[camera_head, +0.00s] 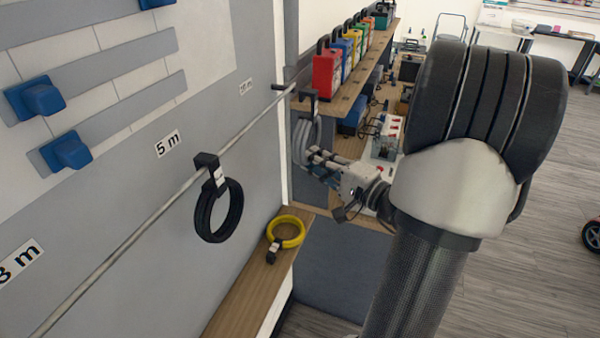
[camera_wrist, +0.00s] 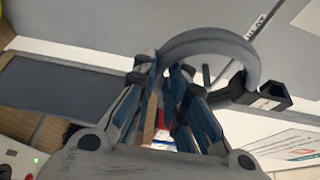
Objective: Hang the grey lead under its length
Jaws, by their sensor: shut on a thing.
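The grey lead (camera_head: 301,143) is a coiled ring with a black hook (camera_head: 308,104) at its top, near the far end of the wall rail (camera_head: 245,131). My gripper (camera_head: 316,157) is shut on the coil's lower part. In the wrist view, the coil (camera_wrist: 212,39) arches from between my gripper's fingertips (camera_wrist: 163,70) to the black hook (camera_wrist: 262,96). The rail (camera_wrist: 255,27) passes behind the coil there. I cannot tell whether the hook touches the rail. A small "10 m" label (camera_head: 245,87) is on the wall above the far rail; "5 m" (camera_head: 168,144) and "3 m" (camera_head: 20,262) labels are nearer.
A black lead (camera_head: 218,218) hangs on the rail below the 5 m label. A yellow lead (camera_head: 287,232) lies on the wooden ledge (camera_head: 238,309). Several coloured cases (camera_head: 327,76) stand on a shelf (camera_head: 333,105) close beyond my gripper. The rail under 3 m is bare.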

